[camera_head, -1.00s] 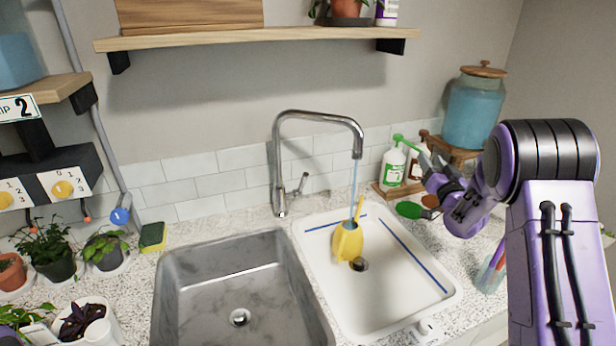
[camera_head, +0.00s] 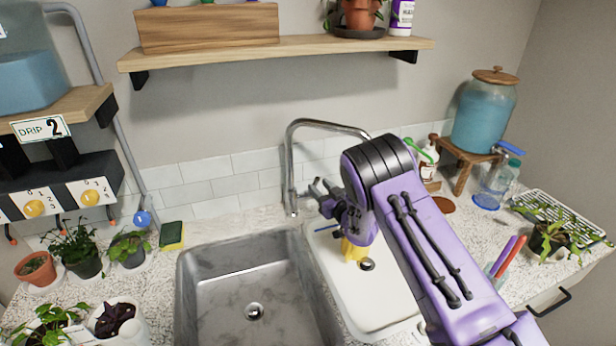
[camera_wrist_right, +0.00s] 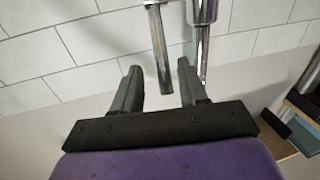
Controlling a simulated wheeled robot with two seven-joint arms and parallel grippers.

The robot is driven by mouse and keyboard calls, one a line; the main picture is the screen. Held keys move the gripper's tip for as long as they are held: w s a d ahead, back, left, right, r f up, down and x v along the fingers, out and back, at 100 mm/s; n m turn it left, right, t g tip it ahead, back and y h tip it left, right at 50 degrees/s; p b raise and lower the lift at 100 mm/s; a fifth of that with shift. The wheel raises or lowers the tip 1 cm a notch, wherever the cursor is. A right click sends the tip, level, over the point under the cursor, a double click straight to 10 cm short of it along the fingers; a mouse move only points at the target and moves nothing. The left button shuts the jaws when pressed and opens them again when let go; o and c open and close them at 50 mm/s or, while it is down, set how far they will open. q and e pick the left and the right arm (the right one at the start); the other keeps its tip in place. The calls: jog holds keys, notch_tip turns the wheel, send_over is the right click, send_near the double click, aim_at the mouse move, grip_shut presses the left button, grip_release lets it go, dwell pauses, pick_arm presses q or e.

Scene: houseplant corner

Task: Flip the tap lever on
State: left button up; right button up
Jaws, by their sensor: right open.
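The chrome tap (camera_head: 291,165) stands behind the sinks. Its spout end is hidden behind my right arm in the head view. My right gripper (camera_head: 318,190) is open beside the tap column, over the back of the white basin. In the right wrist view the tap lever (camera_wrist_right: 159,50) is a slim chrome rod reaching between the open fingers of the right gripper (camera_wrist_right: 158,70). The thicker tap column (camera_wrist_right: 203,40) shows just right of the right-hand finger. I cannot tell whether a finger touches the lever. My left gripper is out of view.
The steel sink (camera_head: 205,300) is left of the white basin (camera_head: 345,300), where a yellow can (camera_head: 352,250) is partly hidden by my arm. A sponge (camera_head: 171,236), potted plants and a drip rack stand left. A blue-filled dispenser (camera_head: 483,115) stands right. A shelf (camera_head: 280,50) hangs above.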

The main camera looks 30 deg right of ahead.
aim_at(316, 185)
jog(key=w, duration=0.2)
jog(key=w+p, duration=0.1)
jog(key=w, duration=0.1)
jog(key=shift+w+a+r, duration=0.15)
jog(key=shift+w+a, duration=0.05)
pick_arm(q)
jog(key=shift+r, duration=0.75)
pick_arm(e)
jog(key=shift+w+d, duration=0.15)
jog(key=shift+w, duration=0.05)
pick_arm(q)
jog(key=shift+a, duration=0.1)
